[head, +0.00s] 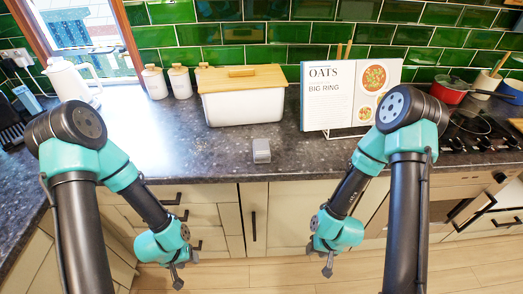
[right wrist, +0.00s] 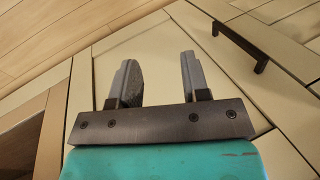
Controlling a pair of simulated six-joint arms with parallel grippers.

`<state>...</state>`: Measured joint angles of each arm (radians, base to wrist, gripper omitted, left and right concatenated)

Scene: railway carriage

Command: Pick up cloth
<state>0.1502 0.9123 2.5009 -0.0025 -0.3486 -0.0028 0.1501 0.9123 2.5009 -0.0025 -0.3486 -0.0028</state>
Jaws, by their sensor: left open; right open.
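A small grey object (head: 261,151) sits near the front edge of the dark counter, in front of the white bin. It may be the folded cloth, but it is too small to tell for sure. My left gripper (head: 181,272) hangs below the counter edge, in front of the cabinets, open and empty. My right gripper (head: 328,264) also hangs below the counter edge, apart from the grey object. In the right wrist view its two fingers (right wrist: 160,80) are spread with nothing between them. The grey object is not in the right wrist view.
A white bin with a wooden lid (head: 242,98), an open cookbook (head: 335,95) on a stand, white canisters (head: 154,83) and a white jug (head: 68,82) stand along the back. A red pot (head: 450,92) is by the hob. The dark counter (head: 200,150) is clear around the grey object.

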